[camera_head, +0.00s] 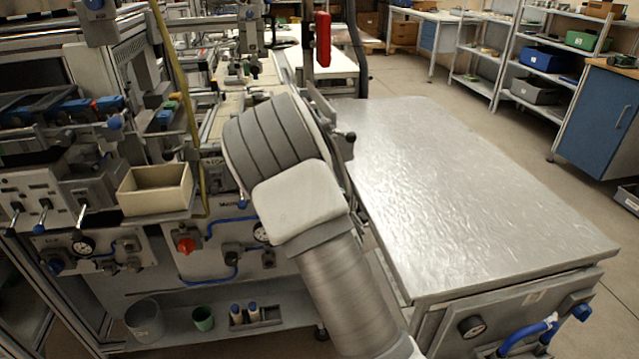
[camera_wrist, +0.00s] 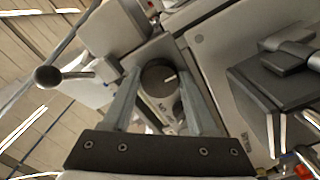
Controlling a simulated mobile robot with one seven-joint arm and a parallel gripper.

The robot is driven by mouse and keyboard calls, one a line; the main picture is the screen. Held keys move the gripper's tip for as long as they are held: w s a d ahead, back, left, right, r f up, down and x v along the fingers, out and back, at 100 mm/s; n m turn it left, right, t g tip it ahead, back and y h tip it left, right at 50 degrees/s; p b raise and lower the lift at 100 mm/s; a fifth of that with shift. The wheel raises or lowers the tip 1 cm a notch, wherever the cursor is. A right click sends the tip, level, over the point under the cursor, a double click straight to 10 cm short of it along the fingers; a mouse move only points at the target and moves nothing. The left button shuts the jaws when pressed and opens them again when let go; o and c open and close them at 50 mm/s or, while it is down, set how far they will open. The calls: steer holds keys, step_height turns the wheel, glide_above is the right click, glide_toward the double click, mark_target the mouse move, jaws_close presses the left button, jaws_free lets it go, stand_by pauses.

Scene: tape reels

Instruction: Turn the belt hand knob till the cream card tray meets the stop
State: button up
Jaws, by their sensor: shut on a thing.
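In the head view my own arm hides the gripper and the knob. A cream open-topped box (camera_head: 140,203) stands on the machine's front ledge at left; I cannot tell whether it is the card tray. No stop can be made out clearly. A pale belt-like strip (camera_head: 228,104) runs back behind my arm.
A ball-ended lever (camera_wrist: 47,77) stands left of my fingers. A dark box-like block (camera_wrist: 272,92) is to their right. A bare metal table (camera_head: 470,190) lies right of my arm. A red upright part (camera_head: 323,40) rises behind it. Shelves (camera_head: 540,60) stand farther back.

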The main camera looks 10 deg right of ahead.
steer(key=shift+m+b, duration=1.25)
steer(key=shift+m, duration=0.35)
steer(key=o, duration=1.4)
steer(key=shift+s, duration=0.1)
steer(key=shift+s+p, duration=6.35)
steer(key=shift+s, duration=2.3)
